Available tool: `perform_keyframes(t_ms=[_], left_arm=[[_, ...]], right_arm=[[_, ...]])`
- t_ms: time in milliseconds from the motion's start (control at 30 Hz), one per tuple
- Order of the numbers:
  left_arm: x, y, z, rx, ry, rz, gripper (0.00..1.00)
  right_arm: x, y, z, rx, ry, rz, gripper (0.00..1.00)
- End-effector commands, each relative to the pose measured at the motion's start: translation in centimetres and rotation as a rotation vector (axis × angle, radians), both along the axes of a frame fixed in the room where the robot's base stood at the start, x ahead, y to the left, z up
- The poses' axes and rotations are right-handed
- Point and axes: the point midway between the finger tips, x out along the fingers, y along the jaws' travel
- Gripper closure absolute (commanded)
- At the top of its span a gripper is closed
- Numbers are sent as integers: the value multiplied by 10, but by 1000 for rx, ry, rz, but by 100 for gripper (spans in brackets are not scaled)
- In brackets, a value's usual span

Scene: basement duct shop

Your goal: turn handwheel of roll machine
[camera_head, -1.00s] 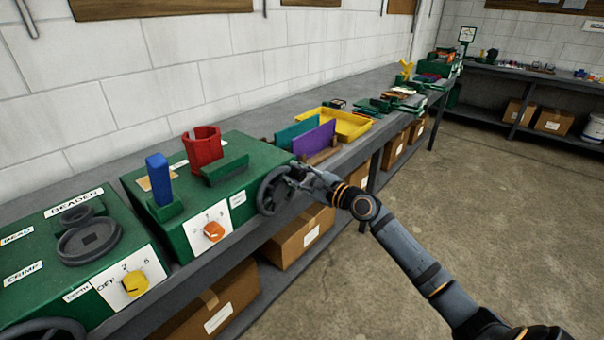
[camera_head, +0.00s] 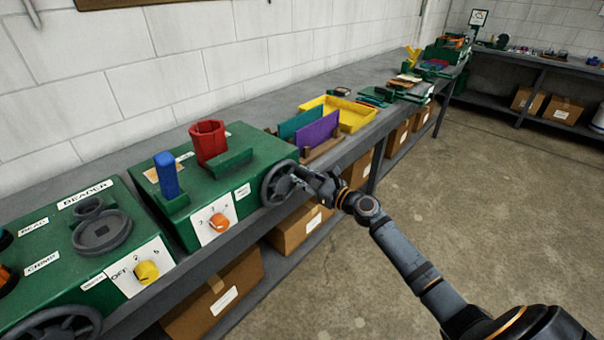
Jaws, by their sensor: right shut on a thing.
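The roll machine (camera_head: 233,197) is a green box on the bench, with a red fluted cup-shaped part (camera_head: 209,143), a blue upright block (camera_head: 166,175) and an orange knob (camera_head: 219,222) on its front panel. Its dark spoked handwheel (camera_head: 267,190) is on the right end. My right gripper (camera_head: 303,181) reaches in from the right and is shut on the right side of the handwheel's rim. The fingers partly hide the rim there. My left gripper is not seen.
A green beader machine (camera_head: 52,262) with a yellow knob (camera_head: 146,272) and its own handwheel (camera_head: 55,326) stands at left. Cardboard boxes (camera_head: 299,231) sit below. The floor at right is open.

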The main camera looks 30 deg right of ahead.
Motion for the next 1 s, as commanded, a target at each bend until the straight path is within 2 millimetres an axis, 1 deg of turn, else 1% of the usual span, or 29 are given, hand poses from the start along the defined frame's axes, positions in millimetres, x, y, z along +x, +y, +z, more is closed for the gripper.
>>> perform_keyframes(t_ms=[33,467,500,567,867,967,1000], left_arm=[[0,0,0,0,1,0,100],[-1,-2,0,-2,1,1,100],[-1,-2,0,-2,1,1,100],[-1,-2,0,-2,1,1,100],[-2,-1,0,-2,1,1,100],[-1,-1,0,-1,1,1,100],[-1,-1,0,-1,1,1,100]], right_arm=[[-1,0,-4,3,8,1,100],[-1,0,-6,12,13,2,100],[-1,0,-6,12,13,2,67],[-1,0,-5,12,13,2,59],[0,0,-2,10,8,2,59],[0,0,9,8,7,2,59],[0,0,16,6,5,3,59]])
